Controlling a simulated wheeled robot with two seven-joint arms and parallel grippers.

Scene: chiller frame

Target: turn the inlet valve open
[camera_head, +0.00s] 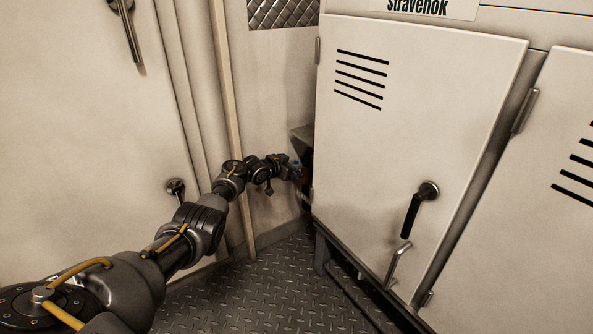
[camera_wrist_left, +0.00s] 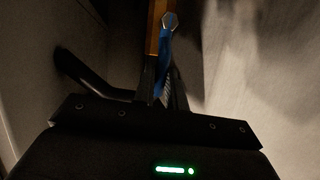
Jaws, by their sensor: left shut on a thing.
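The inlet valve shows as a blue handle (camera_wrist_left: 165,62) with a metal hex nut at its top, beside an orange-brown part (camera_wrist_left: 156,25) in the left wrist view. In the head view only a tiny bit of blue (camera_head: 297,163) shows at the left side of the cabinet. My left gripper (camera_head: 298,174) reaches into the gap there. In the left wrist view my left gripper (camera_wrist_left: 162,92) is shut on the blue handle, whose lower end lies between the fingers. The rest of the valve is mostly hidden. My right gripper is out of view.
A white cabinet (camera_head: 415,110) with vent slots and a black door handle (camera_head: 411,215) stands right of my arm. A pale wall panel (camera_head: 85,150) with a small dark latch (camera_head: 176,188) is on the left. Bare diamond-plate floor (camera_head: 265,290) lies between.

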